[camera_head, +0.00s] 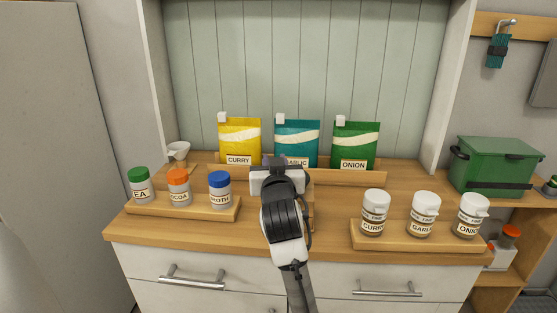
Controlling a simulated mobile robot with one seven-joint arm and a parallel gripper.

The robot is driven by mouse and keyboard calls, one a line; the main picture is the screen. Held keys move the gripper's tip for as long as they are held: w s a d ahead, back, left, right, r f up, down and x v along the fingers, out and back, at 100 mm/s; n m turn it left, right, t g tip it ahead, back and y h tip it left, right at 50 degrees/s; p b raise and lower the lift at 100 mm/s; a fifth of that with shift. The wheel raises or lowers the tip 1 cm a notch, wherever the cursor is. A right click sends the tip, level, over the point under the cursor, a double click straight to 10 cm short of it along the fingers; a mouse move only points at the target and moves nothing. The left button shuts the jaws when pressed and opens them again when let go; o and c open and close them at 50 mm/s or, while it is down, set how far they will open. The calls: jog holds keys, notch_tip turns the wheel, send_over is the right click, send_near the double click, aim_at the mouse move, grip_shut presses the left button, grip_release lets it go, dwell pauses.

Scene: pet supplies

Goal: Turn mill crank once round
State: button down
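My gripper (277,168) is over the middle of the wooden counter, in front of the teal pouch, seen from behind. Its fingertips are hidden by its own body, so I cannot tell if it is open or shut or touching anything. No mill or crank can be made out clearly. A small wooden edge (311,207) shows just right of my arm; the rest of that thing is hidden behind the arm, and I cannot tell what it is.
A tray (190,210) with several capped jars stands left; another tray (420,240) with white-lidded shakers stands right. Yellow (240,138), teal (297,135) and green (356,140) pouches line the back. A white funnel (178,150) stands back left, a green box (497,165) far right.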

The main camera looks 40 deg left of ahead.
jog(key=shift+w+a+m+t+h, duration=0.2)
jog(key=shift+a+m+t+h, duration=0.2)
jog(key=shift+m+t+h, duration=0.55)
jog(key=shift+w+a+m+t+h, duration=0.15)
jog(key=shift+a+m+t+h, duration=0.4)
jog(key=shift+h, duration=0.75)
jog(key=shift+w+a+m+t+h, duration=0.2)
jog(key=shift+a+m+t+h, duration=0.15)
jog(key=shift+m+h, duration=0.75)
jog(key=c, duration=1.1)
grip_release()
jog(key=shift+w, duration=0.1)
jog(key=shift+c, duration=0.2)
jog(key=b+v, duration=0.3)
jog(key=v, duration=1.1)
jog(key=shift+a, duration=0.1)
